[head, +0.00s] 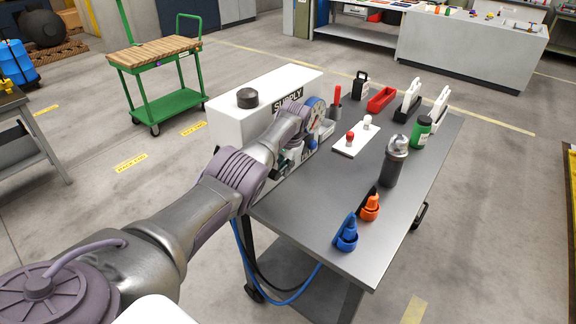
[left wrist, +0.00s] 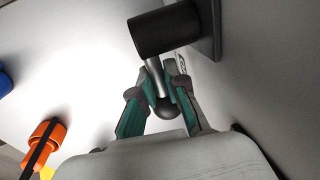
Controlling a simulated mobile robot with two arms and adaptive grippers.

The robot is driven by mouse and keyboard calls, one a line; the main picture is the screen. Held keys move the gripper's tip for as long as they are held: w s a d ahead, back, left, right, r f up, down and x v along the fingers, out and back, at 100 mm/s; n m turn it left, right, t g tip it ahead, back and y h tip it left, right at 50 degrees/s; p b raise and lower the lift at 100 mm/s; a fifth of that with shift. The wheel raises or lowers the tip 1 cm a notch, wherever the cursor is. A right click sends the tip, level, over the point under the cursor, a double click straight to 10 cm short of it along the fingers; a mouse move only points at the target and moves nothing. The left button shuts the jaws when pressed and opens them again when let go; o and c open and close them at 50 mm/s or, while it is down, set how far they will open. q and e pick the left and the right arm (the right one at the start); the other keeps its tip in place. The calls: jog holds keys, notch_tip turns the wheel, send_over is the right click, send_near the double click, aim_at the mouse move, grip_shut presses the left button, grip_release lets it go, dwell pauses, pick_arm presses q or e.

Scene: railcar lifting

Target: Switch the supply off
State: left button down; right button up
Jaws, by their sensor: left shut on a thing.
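The white supply box (head: 232,126) with a "SUPPLY" label (head: 288,98) stands on the far left part of the grey cart top. My left arm crosses in front of it and hides much of its near face. In the left wrist view, a black cylinder (left wrist: 165,30) on a dark mounting plate carries a grey lever (left wrist: 153,74) with a black ball knob (left wrist: 168,107). My left gripper (left wrist: 163,88) has its teal fingers on both sides of this lever and is shut on it. In the head view, the left gripper (head: 291,157) is partly hidden by the arm.

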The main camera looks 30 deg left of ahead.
pick_arm(q)
jog(key=shift+w+r, duration=0.2)
jog(key=shift+w, duration=0.15)
jog(key=c, duration=1.3)
grip_release()
jog(key=shift+o, duration=0.6)
jog(key=shift+w, duration=0.1)
jog(key=shift+w+d+f+g, duration=0.15)
jog(key=shift+f+g, duration=0.15)
jog(key=shift+f, duration=0.05)
jog(key=shift+r, duration=0.4)
notch_tip(320, 180, up, 11)
jog(key=d, duration=0.2)
jog(key=shift+d, duration=0.2)
